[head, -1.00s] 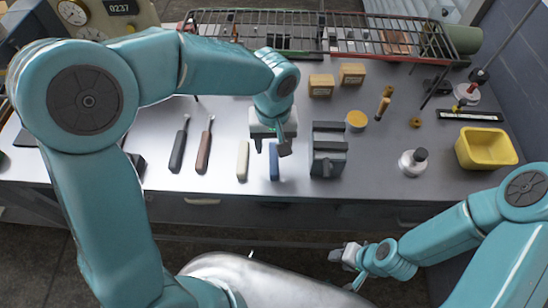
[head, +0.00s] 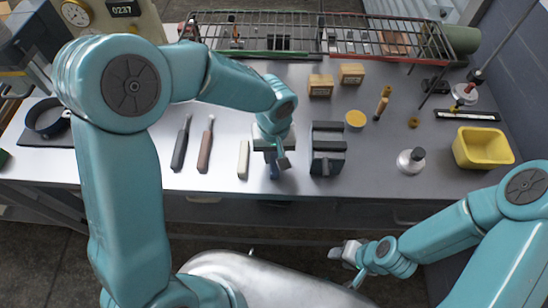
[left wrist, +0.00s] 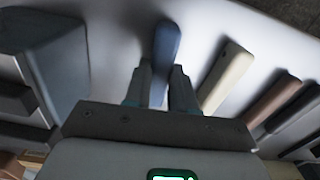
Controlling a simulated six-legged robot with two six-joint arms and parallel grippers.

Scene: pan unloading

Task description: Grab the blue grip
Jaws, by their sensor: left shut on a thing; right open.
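The blue grip (left wrist: 165,45) shows in the left wrist view between the two fingers of my left gripper (left wrist: 165,85). In the head view my left gripper (head: 274,162) is over the front part of the table, and only a small piece of the blue grip (head: 274,173) shows below it. The left gripper is shut on the blue grip, which lies at or close to the table top; I cannot tell if it touches. My right gripper (head: 347,254) is open and empty, low in front of the table's front edge.
A cream grip (head: 243,160), a brown grip (head: 204,150) and a black grip (head: 181,148) lie to the left. A dark block-like vise (head: 327,150) stands close on the right. A wire rack (head: 310,35) is at the back. A yellow bin (head: 482,147) stands at the right.

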